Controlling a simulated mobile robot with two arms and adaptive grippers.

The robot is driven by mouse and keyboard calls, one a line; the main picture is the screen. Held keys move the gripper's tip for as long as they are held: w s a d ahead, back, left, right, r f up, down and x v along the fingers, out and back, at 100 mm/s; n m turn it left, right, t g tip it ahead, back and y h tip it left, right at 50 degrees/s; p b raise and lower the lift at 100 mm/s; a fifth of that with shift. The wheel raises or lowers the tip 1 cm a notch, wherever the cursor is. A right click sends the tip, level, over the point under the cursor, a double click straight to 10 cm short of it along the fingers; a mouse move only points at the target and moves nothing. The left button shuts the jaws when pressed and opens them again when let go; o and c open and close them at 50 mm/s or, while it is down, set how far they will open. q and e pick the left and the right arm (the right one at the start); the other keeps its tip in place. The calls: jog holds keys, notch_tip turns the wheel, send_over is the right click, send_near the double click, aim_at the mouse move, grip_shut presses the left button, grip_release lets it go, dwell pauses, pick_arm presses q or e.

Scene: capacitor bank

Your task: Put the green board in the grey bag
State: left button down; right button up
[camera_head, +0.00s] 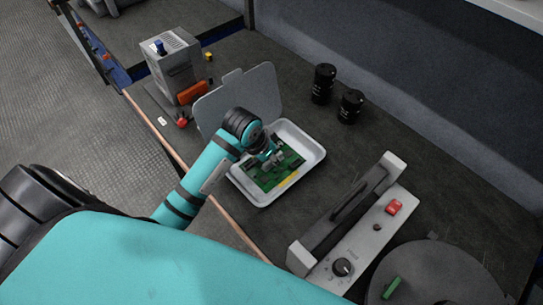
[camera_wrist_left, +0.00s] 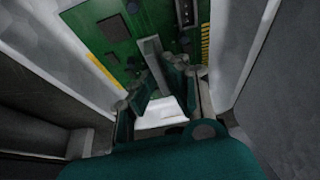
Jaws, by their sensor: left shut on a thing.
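The green board (camera_head: 262,176) lies in a white tray (camera_head: 259,200), with gold contacts along one edge. In the left wrist view the board (camera_wrist_left: 95,42) fills the upper part. My left gripper (camera_head: 275,157) is over the board, shut on it near a grey upright part. Its fingers (camera_wrist_left: 165,82) show in the left wrist view, partly hiding the board. A flat grey panel with a tab (camera_head: 252,86) stands up behind the tray; I cannot tell whether it is the tray's lid or the grey bag. No other grey bag is clear. My right gripper is not in view.
A long grey device with a knob (camera_head: 343,266) and a red switch (camera_head: 394,207) lies to the right. Two black cylinders (camera_head: 323,83) (camera_head: 349,106) stand at the back. A grey box-shaped device (camera_head: 172,64) stands left. A round dark disc (camera_head: 440,275) is at lower right.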

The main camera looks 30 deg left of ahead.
pick_arm(q)
jog(key=c, duration=1.4)
grip_release()
jog(key=shift+f, duration=0.1)
jog(key=shift+r, duration=0.35)
jog(key=p+v, duration=0.1)
jog(key=v, duration=1)
jog(key=shift+s+r, duration=0.2)
jog(key=shift+r, duration=0.05)
jog(key=shift+a, duration=0.1)
